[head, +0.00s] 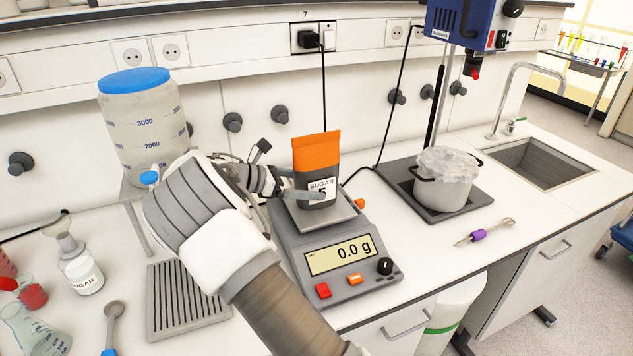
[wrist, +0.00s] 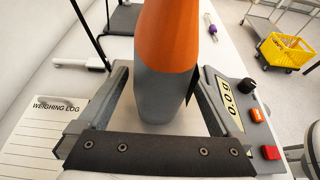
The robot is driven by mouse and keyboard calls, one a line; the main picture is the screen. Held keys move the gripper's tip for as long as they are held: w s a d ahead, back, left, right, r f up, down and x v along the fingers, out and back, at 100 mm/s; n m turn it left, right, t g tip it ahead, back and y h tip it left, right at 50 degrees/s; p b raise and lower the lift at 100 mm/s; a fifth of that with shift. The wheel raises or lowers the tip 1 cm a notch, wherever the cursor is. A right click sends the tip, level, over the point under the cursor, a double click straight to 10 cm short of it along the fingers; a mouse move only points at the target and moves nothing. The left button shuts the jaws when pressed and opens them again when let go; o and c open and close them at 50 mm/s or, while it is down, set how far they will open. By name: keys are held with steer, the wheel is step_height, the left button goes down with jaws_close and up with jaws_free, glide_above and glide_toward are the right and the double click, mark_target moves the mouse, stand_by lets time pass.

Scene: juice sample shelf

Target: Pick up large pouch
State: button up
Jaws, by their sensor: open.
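The large pouch (head: 317,165), grey with an orange top and a white SUGAR label, stands upright over the pan of the weighing scale (head: 292,259). The scale display reads 0.0 g. My gripper (head: 300,193) reaches in from the left at the pouch's lower part. In the wrist view the pouch (wrist: 163,75) stands between the two fingers of my open gripper (wrist: 158,78), one on each side. A gap shows at the left finger; contact at the right finger is hard to tell. My arm hides part of the bench in the head view.
A large blue-capped bottle (head: 141,120) stands on a stand behind my arm. A white bucket (head: 446,180) sits on a dark stirrer base to the right. A purple-handled tool (head: 484,233) lies right of the scale. Glassware (head: 82,275) stands at the left.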

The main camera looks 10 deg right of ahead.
steer(key=shift+x, duration=1.4)
steer(key=shift+a, duration=0.1)
jaws_close()
steer(key=shift+r, duration=0.1)
